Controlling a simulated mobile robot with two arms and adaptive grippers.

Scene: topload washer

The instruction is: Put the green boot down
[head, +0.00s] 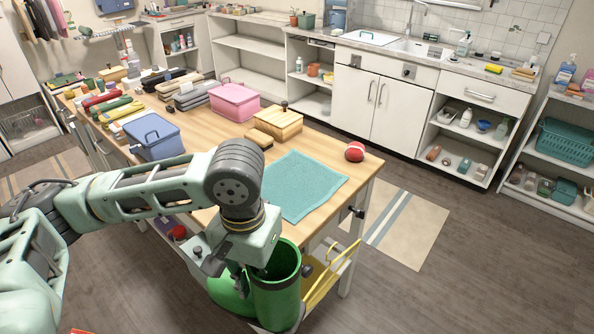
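The green boot (276,292) shows in the head view at the bottom centre, roughly upright with its open top facing up. Its foot points left, and its sole is partly out of sight at the lower edge. My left gripper (250,266) reaches down to the boot's top rim and appears shut on its upper wall. The fingertips are mostly hidden by the gripper body and the boot. The boot is at the near side of the wooden table, and I cannot tell how high it is above the floor. My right gripper is not in view.
The wooden table (326,157) carries a teal towel (303,186), a red ball (355,152), a wooden box (278,122), a pink box (235,102) and a blue basket (153,136). A yellow rack (335,272) is right beside the boot. The floor (470,285) at right is clear.

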